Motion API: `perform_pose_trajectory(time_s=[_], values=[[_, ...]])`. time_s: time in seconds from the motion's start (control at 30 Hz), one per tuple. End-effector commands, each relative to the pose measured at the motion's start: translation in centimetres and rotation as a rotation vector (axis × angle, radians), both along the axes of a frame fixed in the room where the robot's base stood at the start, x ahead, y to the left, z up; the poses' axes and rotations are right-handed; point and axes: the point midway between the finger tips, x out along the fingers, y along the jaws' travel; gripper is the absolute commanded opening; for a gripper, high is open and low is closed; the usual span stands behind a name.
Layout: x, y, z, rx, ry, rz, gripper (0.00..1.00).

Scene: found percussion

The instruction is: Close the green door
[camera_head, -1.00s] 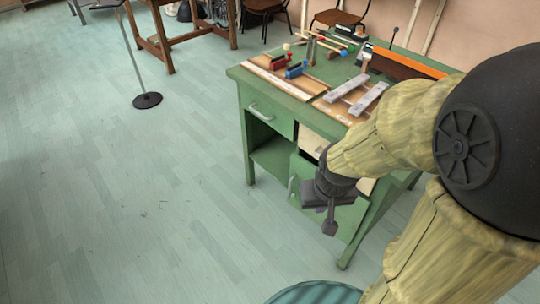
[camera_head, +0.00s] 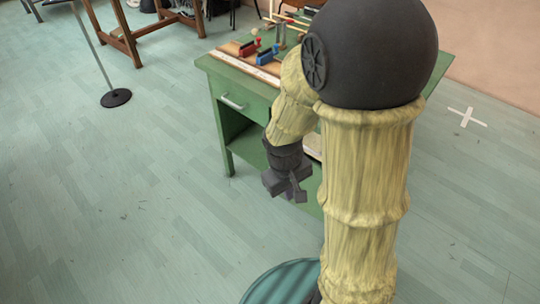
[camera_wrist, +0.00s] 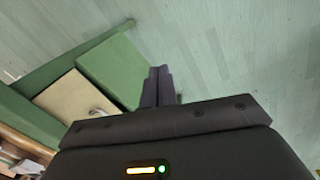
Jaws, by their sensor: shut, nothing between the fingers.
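The green door (camera_wrist: 112,66) shows in the wrist view as a flat green panel beside the fingers. It stands out from the green desk (camera_head: 245,88), open; how far I cannot tell. In the head view only a small green piece of it (camera_head: 311,207) shows beside my arm, which hides the rest. My gripper (camera_head: 299,194) is shut and empty, pointing down at the desk's front. In the wrist view its fingertips (camera_wrist: 159,72) are close to the door's edge; whether they touch it I cannot tell.
A cream drawer front (camera_wrist: 72,100) with a pale handle is beside the door in the wrist view. Red and blue blocks (camera_head: 258,53) lie on the desktop. A stand with a round black base (camera_head: 116,98) is at upper left.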

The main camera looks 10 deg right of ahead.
Motion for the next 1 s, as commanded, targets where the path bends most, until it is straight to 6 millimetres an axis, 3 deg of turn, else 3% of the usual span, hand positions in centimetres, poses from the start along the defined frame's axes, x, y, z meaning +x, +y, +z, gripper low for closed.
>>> perform_pose_trajectory(time_s=[0.03, 0.2, 0.47, 0.6, 0.77, 1.0], values=[[0.4, 0.2, -1.5, -0.045, 0.055, 0.070, 0.00], [1.9, -0.3, -5.3, -0.225, 0.214, 0.303, 0.00], [5.3, -0.9, -10.0, -0.571, 0.415, 0.662, 0.00], [8.1, -0.4, -12.0, -0.793, 0.495, 0.854, 0.00], [11.6, 1.3, -13.9, -1.076, 0.557, 1.071, 0.00], [16.4, 6.7, -16.1, -1.510, 0.576, 1.356, 0.00]])
